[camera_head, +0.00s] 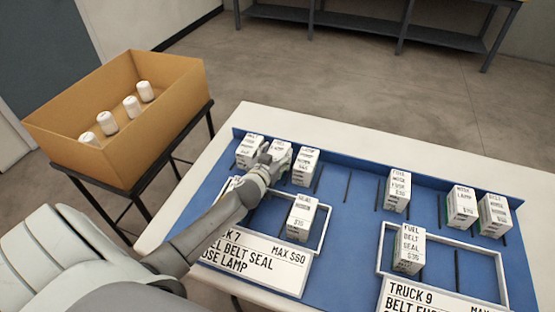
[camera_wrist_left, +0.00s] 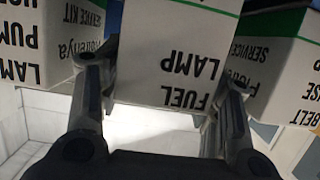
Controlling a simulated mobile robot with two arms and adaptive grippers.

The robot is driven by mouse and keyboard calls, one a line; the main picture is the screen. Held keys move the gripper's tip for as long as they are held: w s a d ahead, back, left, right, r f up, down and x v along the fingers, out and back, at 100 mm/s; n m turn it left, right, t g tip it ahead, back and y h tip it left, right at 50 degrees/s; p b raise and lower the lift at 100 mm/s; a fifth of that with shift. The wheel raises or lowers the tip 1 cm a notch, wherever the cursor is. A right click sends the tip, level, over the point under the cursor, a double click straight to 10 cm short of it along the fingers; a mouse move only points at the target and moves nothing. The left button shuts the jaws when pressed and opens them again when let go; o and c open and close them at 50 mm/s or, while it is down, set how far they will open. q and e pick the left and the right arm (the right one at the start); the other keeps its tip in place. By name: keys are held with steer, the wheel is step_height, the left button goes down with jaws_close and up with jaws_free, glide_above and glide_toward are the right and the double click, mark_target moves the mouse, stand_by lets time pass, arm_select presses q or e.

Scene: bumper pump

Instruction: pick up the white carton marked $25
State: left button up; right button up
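My left gripper (camera_head: 268,163) is at the middle one of three white cartons at the back left of the blue board. In the left wrist view its fingers (camera_wrist_left: 168,95) stand on both sides of a white carton lettered FUEL LAMP (camera_wrist_left: 178,55). They are very close to its sides; I cannot tell whether they press on it. This middle carton (camera_head: 281,149) is partly hidden by the gripper in the head view and stands level with its neighbours. I cannot read its price, and no clear $25 mark shows. My right gripper is not in view.
Neighbouring cartons stand close at the left (camera_head: 250,150) and right (camera_head: 306,166). Another carton (camera_head: 301,217) stands in the TRUCK 7 frame. Further cartons stand at right, one (camera_head: 409,248) in the TRUCK 9 frame. An open cardboard box (camera_head: 165,135) holding white cylinders is at left.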

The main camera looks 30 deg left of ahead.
arm_select(q)
steer(key=c, duration=0.7)
steer(key=shift+r, duration=0.1)
steer(key=shift+c, duration=0.2)
steer(key=shift+r, duration=0.15)
